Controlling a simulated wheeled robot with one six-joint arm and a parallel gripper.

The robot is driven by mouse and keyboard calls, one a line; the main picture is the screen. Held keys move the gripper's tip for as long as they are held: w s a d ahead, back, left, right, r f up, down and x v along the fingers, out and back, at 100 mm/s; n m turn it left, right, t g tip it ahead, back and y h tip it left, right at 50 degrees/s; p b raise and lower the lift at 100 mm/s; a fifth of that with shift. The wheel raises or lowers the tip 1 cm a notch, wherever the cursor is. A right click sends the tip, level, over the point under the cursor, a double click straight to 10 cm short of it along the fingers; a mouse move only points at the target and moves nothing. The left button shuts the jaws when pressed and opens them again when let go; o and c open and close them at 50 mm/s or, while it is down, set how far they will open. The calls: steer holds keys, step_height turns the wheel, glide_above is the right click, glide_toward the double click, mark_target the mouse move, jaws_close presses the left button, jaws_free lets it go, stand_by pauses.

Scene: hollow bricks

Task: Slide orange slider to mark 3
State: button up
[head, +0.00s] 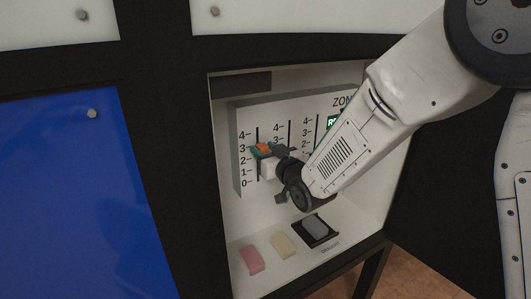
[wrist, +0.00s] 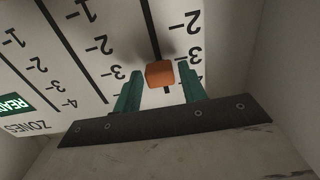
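The orange slider (head: 264,147) is on the leftmost vertical scale of a white panel (head: 240,172) in the head view, close to the height of mark 3. In the wrist view, which is upside down, the orange slider (wrist: 159,73) sits on its dark track near the 3 label. My gripper (wrist: 160,75) has its two teal fingers on either side of the slider, with a small gap visible on each side. My gripper (head: 266,150) also shows in the head view in front of the scale. The exact mark level is hard to tell.
The panel stands inside a white cubby with several scales and a green lit sign (wrist: 13,104). Pink (head: 251,260), cream (head: 283,245) and grey (head: 315,226) blocks lie on the cubby floor. A blue door (head: 80,190) is at left. Dark frame edges surround the opening.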

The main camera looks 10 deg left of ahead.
steer(key=shift+o, duration=0.3)
steer(key=shift+s, duration=0.1)
steer(key=v, duration=0.7)
steer(key=shift+s+d, duration=0.2)
steer(key=shift+d, duration=0.05)
steer(key=shift+f, duration=0.1)
